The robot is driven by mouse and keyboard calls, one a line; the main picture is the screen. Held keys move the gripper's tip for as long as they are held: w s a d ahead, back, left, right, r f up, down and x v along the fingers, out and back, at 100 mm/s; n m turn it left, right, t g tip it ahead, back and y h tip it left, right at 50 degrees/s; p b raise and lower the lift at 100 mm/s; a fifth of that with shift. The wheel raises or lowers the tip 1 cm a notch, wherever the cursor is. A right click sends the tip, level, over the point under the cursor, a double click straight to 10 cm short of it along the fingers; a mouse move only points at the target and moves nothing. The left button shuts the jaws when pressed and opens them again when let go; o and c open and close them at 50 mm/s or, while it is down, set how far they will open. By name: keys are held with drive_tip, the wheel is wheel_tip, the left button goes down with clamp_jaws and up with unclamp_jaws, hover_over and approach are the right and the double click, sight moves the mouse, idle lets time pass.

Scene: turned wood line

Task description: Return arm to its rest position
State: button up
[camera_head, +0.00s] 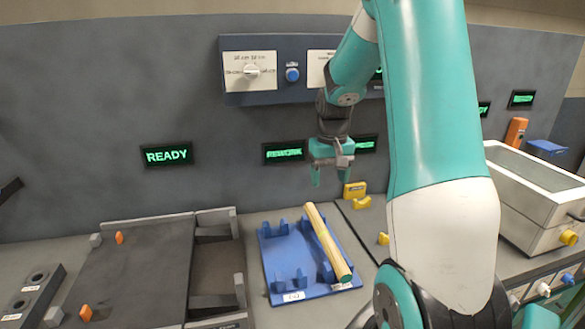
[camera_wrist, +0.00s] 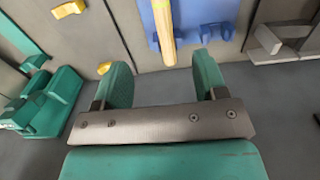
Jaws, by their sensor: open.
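My gripper (camera_head: 331,174) hangs from my teal arm behind the blue cradle, above the bench and close to the grey back panel. In the wrist view my gripper (camera_wrist: 163,80) shows two teal fingers spread apart with nothing between them. A long pale wooden rod (camera_head: 328,242) lies along the right part of the blue cradle (camera_head: 273,263), apart from the fingers. The near part of the rod (camera_wrist: 164,30) shows beyond the fingers in the wrist view. My arm hides part of the back panel and the bench on the right.
Yellow blocks (camera_head: 354,189) stand near the gripper. A white bin (camera_head: 531,199) stands at right.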

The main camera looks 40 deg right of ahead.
drive_tip(key=s+a+r+n+t+y, duration=0.1)
drive_tip(key=a+r+n, duration=0.25)
drive_tip(key=a, duration=0.85)
drive_tip(key=a+r+n+y, duration=0.15)
drive_tip(key=a+n, duration=0.25)
drive_tip(key=a, duration=0.8)
drive_tip(key=s+a+r+n+g+y, duration=0.1)
drive_tip(key=s+a+n, duration=0.5)
drive_tip(key=s+a, duration=0.8)
drive_tip(key=shift+a+r+y, duration=0.2)
drive_tip(key=shift+r+y, duration=0.15)
drive_tip(key=shift+r, duration=0.5)
drive_tip(key=shift+d, duration=0.15)
